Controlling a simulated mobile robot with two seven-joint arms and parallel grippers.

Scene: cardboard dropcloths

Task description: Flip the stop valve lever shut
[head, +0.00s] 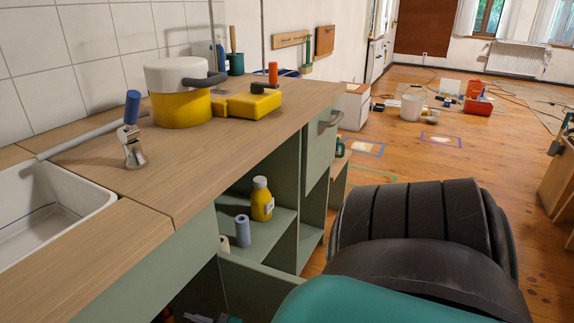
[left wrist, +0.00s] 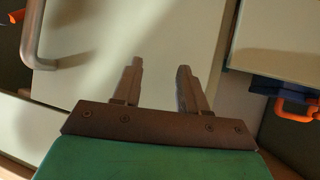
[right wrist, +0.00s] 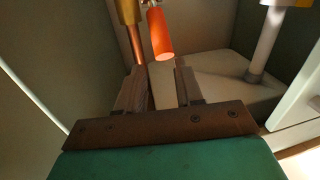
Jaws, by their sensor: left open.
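An orange-red lever handle (right wrist: 161,36) shows in the right wrist view, beside a copper pipe (right wrist: 137,48) with a brass-coloured fitting (right wrist: 128,10) at the top. My right gripper (right wrist: 158,72) is open, its fingertips just below the handle's near end in the picture. I see no clear contact. The valve body is mostly cut off by the top edge of the view. My left gripper (left wrist: 159,68) is open and empty in front of a pale panel. Neither gripper shows in the head view; the lever is not visible there.
The right gripper is inside a cabinet, with a grey pipe (right wrist: 264,45) to the right. A bar handle (left wrist: 34,40) is left of the left gripper. The head view shows a wooden counter (head: 200,155), sink (head: 45,205) and yellow bottle (head: 262,200) on a shelf.

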